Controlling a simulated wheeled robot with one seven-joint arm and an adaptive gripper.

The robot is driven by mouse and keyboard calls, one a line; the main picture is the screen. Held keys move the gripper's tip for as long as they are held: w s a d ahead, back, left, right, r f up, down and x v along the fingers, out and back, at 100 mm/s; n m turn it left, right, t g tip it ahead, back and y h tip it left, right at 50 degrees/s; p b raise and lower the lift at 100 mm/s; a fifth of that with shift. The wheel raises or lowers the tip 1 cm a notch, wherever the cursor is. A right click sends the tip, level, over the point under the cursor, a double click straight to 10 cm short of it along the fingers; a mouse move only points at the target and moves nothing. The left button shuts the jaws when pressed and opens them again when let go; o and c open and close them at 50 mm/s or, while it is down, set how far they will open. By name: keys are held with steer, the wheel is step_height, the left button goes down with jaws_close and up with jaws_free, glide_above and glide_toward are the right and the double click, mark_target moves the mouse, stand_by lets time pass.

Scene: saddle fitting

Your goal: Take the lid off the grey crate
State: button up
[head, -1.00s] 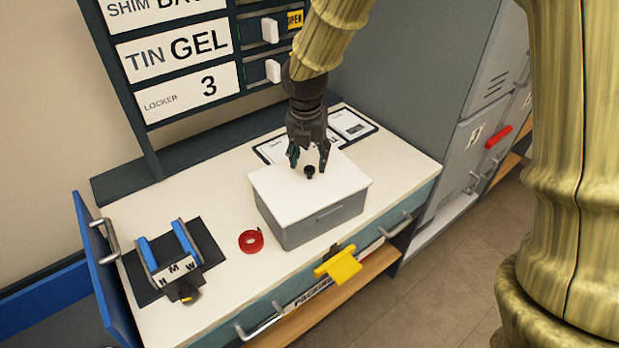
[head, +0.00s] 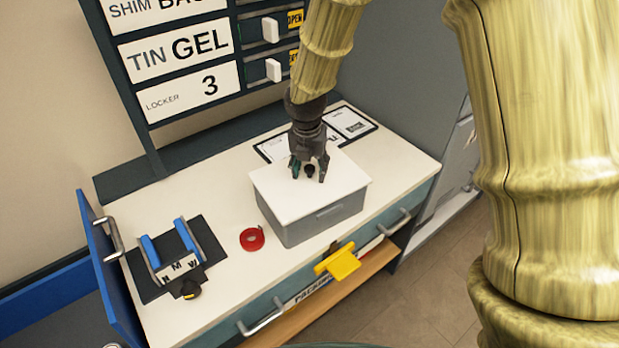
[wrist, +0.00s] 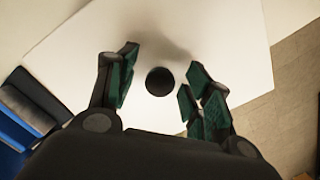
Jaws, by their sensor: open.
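The grey crate (head: 322,221) stands on the white bench top with its flat white lid (head: 285,196) on it. The lid has a small round black knob (head: 309,171) in its middle. My gripper (head: 309,174) is open over the lid, with its fingers around the knob in the head view. In the wrist view the knob (wrist: 159,82) lies between the open green-padded fingers, apart from them, with the white lid (wrist: 215,45) behind. I cannot tell how far the fingertips are above the lid.
A red tape roll (head: 252,239) lies left of the crate. A black fixture with blue rails (head: 163,250) stands farther left, beside an open blue door (head: 108,265). Papers (head: 348,124) lie behind the crate. A yellow tag (head: 338,263) hangs at the bench front.

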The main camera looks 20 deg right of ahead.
jaws_close()
steer(key=shift+r, duration=0.1)
